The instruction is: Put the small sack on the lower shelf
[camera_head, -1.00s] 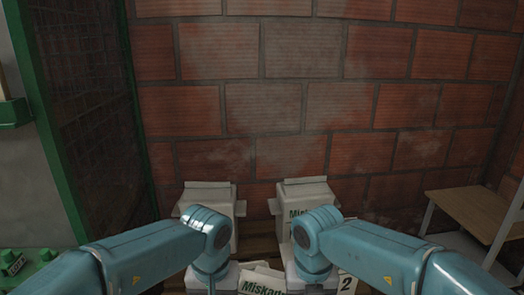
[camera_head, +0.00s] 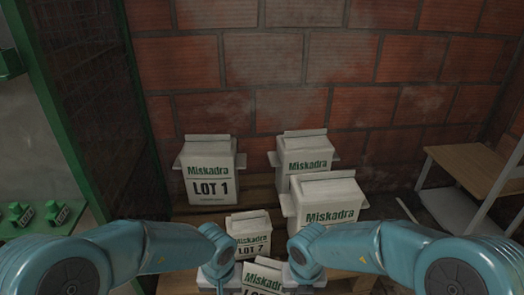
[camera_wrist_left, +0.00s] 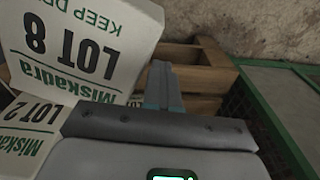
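Several white sacks marked Miskadra stand on wooden pallets. A small one reading LOT 7 (camera_head: 248,233) is in the middle; another sack (camera_head: 262,276) shows partly at the bottom edge, between my grippers. My left gripper (camera_head: 219,279) is at the bottom, in front of the LOT 7 sack; its fingers look close together and empty in the left wrist view (camera_wrist_left: 163,86). My right gripper (camera_head: 304,275) is right of the bottom sack; its fingers are not clear. A wooden shelf unit (camera_head: 470,167) at right has a lower board (camera_head: 436,207).
Larger sacks stand behind: LOT 1 (camera_head: 209,172) at left, one at back right (camera_head: 301,157) and one at front right (camera_head: 326,205). The left wrist view shows a LOT 8 sack (camera_wrist_left: 85,40) close to the fingers and a LOT 2 sack (camera_wrist_left: 25,125). A brick wall closes the back.

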